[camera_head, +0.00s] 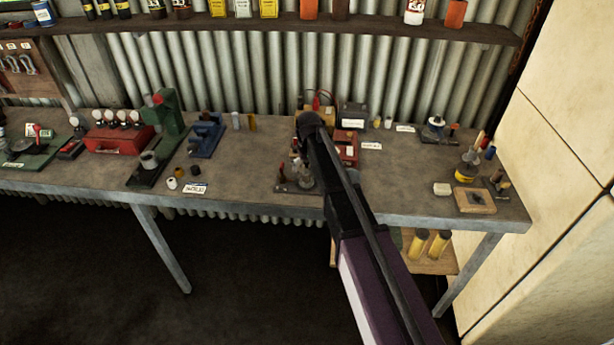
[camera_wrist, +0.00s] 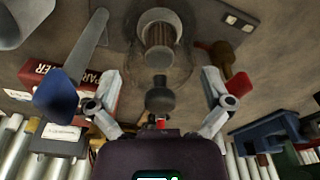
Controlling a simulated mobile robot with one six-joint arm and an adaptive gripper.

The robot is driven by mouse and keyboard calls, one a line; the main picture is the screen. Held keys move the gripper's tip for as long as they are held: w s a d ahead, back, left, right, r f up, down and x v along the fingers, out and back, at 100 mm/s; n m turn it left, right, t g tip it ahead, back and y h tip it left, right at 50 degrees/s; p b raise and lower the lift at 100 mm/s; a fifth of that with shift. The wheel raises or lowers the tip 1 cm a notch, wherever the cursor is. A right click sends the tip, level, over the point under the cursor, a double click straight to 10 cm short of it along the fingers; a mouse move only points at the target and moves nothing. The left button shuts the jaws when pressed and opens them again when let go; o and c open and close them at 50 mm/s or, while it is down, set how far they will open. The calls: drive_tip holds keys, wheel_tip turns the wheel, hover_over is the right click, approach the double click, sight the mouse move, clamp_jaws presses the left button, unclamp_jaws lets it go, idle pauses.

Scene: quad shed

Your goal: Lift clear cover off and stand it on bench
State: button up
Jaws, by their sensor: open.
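The clear cover (camera_wrist: 183,62) shows in the wrist view as a faint see-through dome with a dark knob (camera_wrist: 160,99) on top. A ribbed metal part (camera_wrist: 160,35) shows through it. In the head view the clear cover (camera_head: 303,173) stands near the bench's front edge, partly behind my arm. My gripper (camera_wrist: 160,84) is open and empty, with one finger on each side of the knob and gaps between. I cannot tell its exact height above the knob. The bench (camera_head: 260,150) is grey and worn.
A red box (camera_wrist: 105,92) and a blue-ended tool (camera_wrist: 60,92) lie close on the left in the wrist view. A red-brown tool (camera_wrist: 238,83) lies close on the right. The blue vise (camera_head: 206,137) stands left in the head view; bare bench lies between it and the cover.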

drive_tip(key=c, duration=0.8)
drive_tip(key=shift+o, duration=0.2)
drive_tip(key=shift+r, duration=0.1)
wheel_tip(320, 180, up, 18)
drive_tip(key=p, duration=1.8)
